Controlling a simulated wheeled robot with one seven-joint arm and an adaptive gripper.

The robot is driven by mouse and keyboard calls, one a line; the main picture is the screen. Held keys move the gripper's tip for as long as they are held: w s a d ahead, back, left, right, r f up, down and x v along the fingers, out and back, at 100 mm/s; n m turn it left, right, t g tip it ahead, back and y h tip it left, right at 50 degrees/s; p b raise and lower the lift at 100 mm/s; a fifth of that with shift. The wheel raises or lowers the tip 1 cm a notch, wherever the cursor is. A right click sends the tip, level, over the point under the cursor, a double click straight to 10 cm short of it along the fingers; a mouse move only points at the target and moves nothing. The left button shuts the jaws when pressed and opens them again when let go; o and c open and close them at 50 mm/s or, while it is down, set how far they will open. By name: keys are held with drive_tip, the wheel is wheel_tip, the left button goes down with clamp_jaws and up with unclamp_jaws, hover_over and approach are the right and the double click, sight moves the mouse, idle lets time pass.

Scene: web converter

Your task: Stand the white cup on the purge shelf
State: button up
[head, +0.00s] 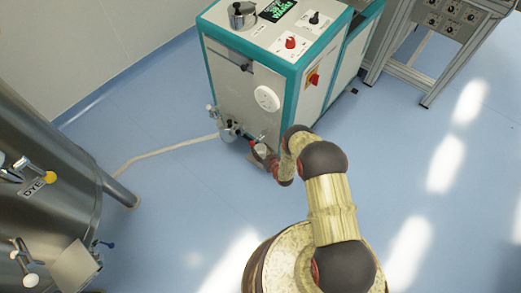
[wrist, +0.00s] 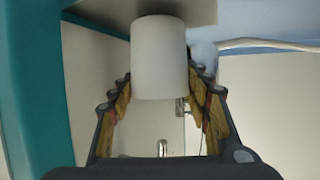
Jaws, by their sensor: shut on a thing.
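The white cup (wrist: 160,60) is between the two fingers of my gripper (wrist: 160,95) in the wrist view, and the gripper is shut on it. In the head view the cup (head: 261,149) is a small pale shape at the low front of the machine, beside my gripper (head: 266,155). A flat grey plate, apparently the purge shelf (wrist: 100,10), lies at the top of the wrist view, and one end of the cup overlaps it. I cannot tell whether the cup touches it. In the head view the shelf is mostly hidden by my gripper and the cup.
The white and teal machine (head: 240,90) stands directly before my arm. Metal valve fittings (head: 228,131) are just left of the cup. A pale hose (head: 165,151) runs across the floor to a steel tank (head: 50,215) at left.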

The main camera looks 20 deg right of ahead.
drive_tip(key=shift+f, duration=0.55)
drive_tip(key=o, duration=1)
drive_tip(key=shift+o, duration=0.5)
drive_tip(key=v, duration=1.2)
